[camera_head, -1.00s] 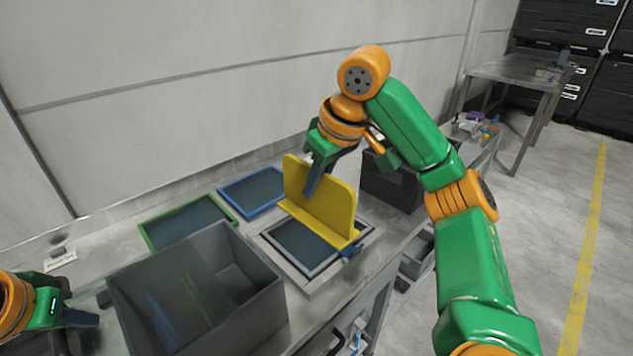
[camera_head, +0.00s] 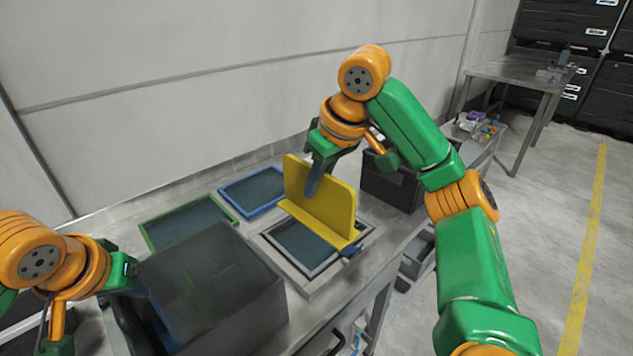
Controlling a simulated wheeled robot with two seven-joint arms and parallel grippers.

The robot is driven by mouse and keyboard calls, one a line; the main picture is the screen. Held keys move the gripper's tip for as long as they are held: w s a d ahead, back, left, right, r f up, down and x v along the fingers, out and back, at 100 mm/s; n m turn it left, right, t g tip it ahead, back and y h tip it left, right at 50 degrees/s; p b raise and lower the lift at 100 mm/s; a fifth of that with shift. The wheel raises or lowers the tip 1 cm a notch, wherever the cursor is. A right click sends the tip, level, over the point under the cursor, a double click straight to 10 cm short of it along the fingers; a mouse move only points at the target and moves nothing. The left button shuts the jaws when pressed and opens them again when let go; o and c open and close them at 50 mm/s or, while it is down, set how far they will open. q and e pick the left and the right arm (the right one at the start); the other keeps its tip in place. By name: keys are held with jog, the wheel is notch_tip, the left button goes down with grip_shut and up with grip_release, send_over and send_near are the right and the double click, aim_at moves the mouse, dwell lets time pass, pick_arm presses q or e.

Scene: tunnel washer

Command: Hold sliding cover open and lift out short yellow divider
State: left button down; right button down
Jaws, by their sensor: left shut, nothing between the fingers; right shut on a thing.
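A yellow piece (camera_head: 338,205) with an upright plate and a flat foot stands on a grey framed recess (camera_head: 300,270) on the bench. My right gripper (camera_head: 313,190) is shut on the top edge of its upright plate. I cannot tell whether this piece is the cover or the divider. My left gripper (camera_head: 142,290) is shut and empty at the left side of a dark grey see-through box (camera_head: 235,300). Whether its fingers touch the box is unclear. A faint green strip shows inside the box.
A green-rimmed tray (camera_head: 233,218) and a blue-rimmed tray (camera_head: 222,192) lie behind the box by the wall. A black bin (camera_head: 392,190) stands right of the yellow piece. A second table (camera_head: 520,70) is at the far right. The floor to the right is clear.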

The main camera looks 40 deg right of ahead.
pick_arm(q)
jog(key=shift+d, duration=0.8)
pick_arm(e)
jog(key=shift+a, duration=0.1)
pick_arm(q)
jog(key=shift+d, duration=0.6)
jog(key=shift+r, duration=0.1)
notch_tip(320, 180, up, 9)
jog(key=shift+d, duration=0.45)
